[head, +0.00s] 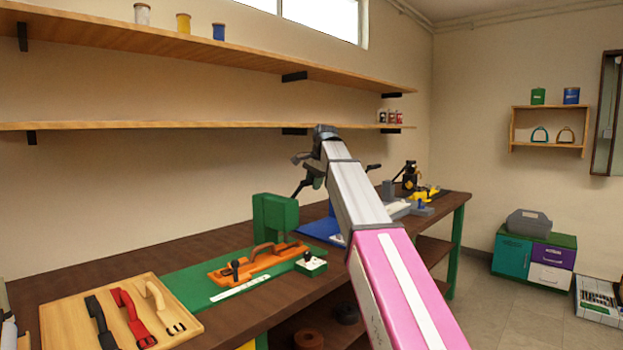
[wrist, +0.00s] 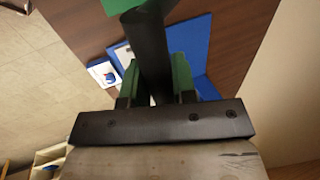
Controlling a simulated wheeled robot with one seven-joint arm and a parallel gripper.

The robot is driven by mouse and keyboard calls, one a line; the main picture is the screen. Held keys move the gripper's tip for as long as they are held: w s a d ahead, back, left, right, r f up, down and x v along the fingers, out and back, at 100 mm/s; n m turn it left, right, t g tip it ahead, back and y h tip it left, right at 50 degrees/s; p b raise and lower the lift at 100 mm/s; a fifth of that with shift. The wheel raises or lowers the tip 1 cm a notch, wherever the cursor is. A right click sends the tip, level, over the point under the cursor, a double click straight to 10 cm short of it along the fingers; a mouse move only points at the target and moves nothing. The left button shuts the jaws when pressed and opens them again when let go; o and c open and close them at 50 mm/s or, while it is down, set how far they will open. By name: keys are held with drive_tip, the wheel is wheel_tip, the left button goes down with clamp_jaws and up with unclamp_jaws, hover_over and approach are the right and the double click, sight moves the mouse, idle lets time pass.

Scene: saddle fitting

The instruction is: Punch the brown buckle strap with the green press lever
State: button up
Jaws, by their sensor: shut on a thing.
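The green press (head: 275,217) stands at the back of a green mat on the workbench. A brown strap (head: 265,247) lies along the orange fixture in front of the press; its end at the press head is hard to make out. My gripper (head: 311,178) is raised just right of and above the press. In the wrist view my gripper (wrist: 154,85) is shut on a dark round lever bar (wrist: 150,50), with a green finger on each side. A green part (wrist: 122,5) shows at the bar's upper end. The punch point is not visible in the wrist view.
A wooden board (head: 65,312) with black, red and cream buckle straps lies at the front left. A white ruler (head: 238,289) lies on the green mat (head: 188,284). A blue mat (head: 318,231) is right of the press. Shelves run along the wall behind.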

drive_tip(key=shift+s+d+f, duration=0.3)
drive_tip(key=shift+s+f, duration=0.05)
drive_tip(key=shift+f, duration=0.1)
